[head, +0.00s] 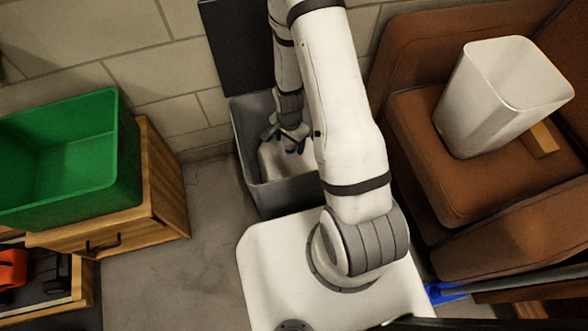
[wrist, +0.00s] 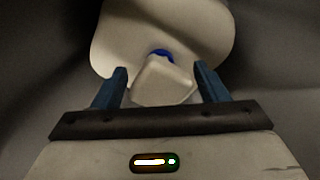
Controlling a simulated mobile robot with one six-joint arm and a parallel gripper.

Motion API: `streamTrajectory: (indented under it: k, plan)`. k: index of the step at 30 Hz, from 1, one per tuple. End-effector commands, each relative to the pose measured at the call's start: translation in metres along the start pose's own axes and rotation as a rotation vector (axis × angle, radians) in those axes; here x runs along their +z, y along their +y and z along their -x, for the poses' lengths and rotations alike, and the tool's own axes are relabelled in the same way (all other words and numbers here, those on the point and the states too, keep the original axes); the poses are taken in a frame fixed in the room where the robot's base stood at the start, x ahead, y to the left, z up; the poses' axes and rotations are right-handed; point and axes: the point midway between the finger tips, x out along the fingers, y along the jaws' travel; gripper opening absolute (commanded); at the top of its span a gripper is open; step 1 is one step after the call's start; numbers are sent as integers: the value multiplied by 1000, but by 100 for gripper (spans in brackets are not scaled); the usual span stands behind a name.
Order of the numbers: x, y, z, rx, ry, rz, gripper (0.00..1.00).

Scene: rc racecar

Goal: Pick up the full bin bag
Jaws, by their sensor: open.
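The full bin bag (head: 273,160) is white and sits inside a grey bin (head: 287,197) against the wall in the head view. In the wrist view the bag (wrist: 200,35) is a rounded white body with a blue tie (wrist: 160,54) and a pale, blocky top between the fingers. My gripper (head: 290,146) reaches down into the bin over the bag. In the wrist view my gripper (wrist: 161,80) is open, with one blue finger on each side of the bag's top. I cannot tell whether the fingers touch it. My arm hides part of the bin's right side.
The bin's dark lid (head: 240,50) stands raised behind it. A green crate (head: 70,160) sits on a wooden drawer unit (head: 160,190) at left. A brown armchair (head: 440,180) at right holds a white container (head: 480,105) and a small wooden block (head: 541,140). Bare floor (head: 150,270) lies front left.

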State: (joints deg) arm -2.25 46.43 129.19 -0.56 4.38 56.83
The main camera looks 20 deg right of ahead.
Motion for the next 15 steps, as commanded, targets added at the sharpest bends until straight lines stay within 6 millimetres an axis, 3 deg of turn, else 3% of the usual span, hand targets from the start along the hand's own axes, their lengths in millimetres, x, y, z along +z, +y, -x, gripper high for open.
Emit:
streamTrajectory:
  k: [15]
  plan:
    - [0, 0, 1, 0, 0, 1, 28]
